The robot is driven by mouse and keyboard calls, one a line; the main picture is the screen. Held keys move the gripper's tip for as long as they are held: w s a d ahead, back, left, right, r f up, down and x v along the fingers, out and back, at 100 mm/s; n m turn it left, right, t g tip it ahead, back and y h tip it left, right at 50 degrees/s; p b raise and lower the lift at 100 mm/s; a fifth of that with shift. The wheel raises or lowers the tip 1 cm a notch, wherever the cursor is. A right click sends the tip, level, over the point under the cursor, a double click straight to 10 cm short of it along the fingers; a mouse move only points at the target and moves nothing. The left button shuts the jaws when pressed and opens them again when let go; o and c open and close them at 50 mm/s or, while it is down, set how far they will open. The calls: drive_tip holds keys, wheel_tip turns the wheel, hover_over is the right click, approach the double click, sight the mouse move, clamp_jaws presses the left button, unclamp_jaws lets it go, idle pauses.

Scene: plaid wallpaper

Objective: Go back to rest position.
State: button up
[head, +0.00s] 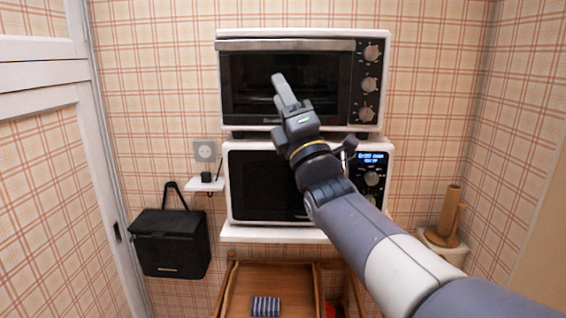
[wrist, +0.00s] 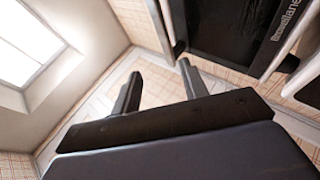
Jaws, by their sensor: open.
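My gripper (head: 285,92) is raised in front of the upper toaster oven (head: 300,34), its fingers pointing up and left. In the wrist view my gripper (wrist: 160,82) shows two dark fingers spread apart with nothing between them. In that view the wall and ceiling lie beyond the fingers, and the dark front of an oven (wrist: 225,35) is at the upper right. My arm reaches in from the lower right of the head view and hides part of the lower microwave (head: 262,185).
A wooden drawer or tray (head: 240,290) below holds a blue striped item (head: 265,306). A black box (head: 170,243) hangs at left near a small shelf (head: 206,186). A wooden holder (head: 449,215) stands at right. A white door (head: 85,150) is at far left.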

drive_tip(key=shift+s+d+f+n+y+b, duration=0.2)
drive_tip(key=shift+s+d+f+b, duration=0.1)
drive_tip(key=shift+s+f, duration=0.35)
drive_tip(key=shift+s+d+f+n+y+b, duration=0.25)
drive_tip(key=shift+s+f, duration=0.25)
drive_tip(key=shift+f, duration=0.25)
drive_tip(key=shift+h, duration=0.25)
